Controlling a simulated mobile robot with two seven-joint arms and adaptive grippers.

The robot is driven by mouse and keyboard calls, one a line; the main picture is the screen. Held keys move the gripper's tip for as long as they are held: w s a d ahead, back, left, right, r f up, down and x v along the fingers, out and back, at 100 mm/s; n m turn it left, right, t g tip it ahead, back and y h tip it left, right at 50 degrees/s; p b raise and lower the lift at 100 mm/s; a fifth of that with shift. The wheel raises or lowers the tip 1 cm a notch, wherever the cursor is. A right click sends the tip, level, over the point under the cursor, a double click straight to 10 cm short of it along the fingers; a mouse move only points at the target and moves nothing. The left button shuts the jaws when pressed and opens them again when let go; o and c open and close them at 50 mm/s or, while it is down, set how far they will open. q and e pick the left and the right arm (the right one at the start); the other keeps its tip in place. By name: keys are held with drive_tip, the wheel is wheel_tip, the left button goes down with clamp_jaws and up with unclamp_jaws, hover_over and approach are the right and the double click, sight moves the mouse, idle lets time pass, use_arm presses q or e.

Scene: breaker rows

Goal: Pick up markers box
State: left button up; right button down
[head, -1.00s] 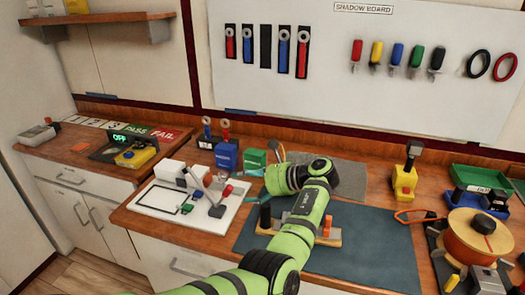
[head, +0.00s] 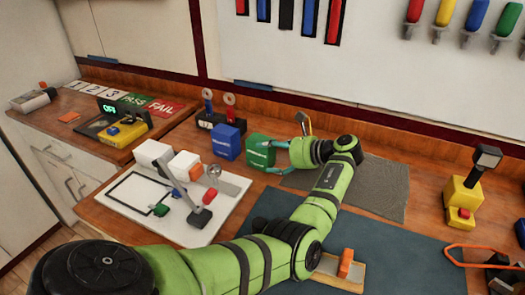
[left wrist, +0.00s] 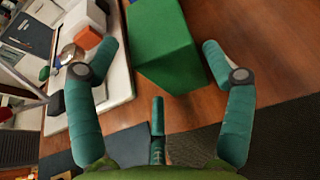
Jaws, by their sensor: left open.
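A green box (head: 259,152) with pale lettering too small to read stands on the wooden bench, right of a similar blue box (head: 227,142). Which one is the markers box cannot be read from the labels. My left gripper (head: 273,157) is at the right side of the green box, with its teal fingers spread. In the left wrist view the green box (left wrist: 165,45) stands ahead between the open fingertips (left wrist: 160,50), with gaps visible on both sides. My right gripper is not in view.
A white board (head: 150,213) with small parts lies in front of the boxes. A reel stand (head: 206,122) is behind left. A grey mat (head: 375,188) lies to the right, a yellow tool (head: 462,195) farther right. Bare wood shows around the green box.

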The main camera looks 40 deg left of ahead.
sight(259, 151)
use_arm(q)
drive_tip(key=x, duration=0.2)
drive_tip(key=p+x, duration=0.1)
drive_tip(key=x, duration=0.1)
drive_tip(key=shift+r, duration=0.25)
drive_tip(key=shift+a+f, duration=0.15)
drive_tip(key=shift+a, duration=0.15)
drive_tip(key=shift+a+f, duration=0.1)
drive_tip(key=c, duration=1.3)
drive_tip(key=shift+o, duration=0.2)
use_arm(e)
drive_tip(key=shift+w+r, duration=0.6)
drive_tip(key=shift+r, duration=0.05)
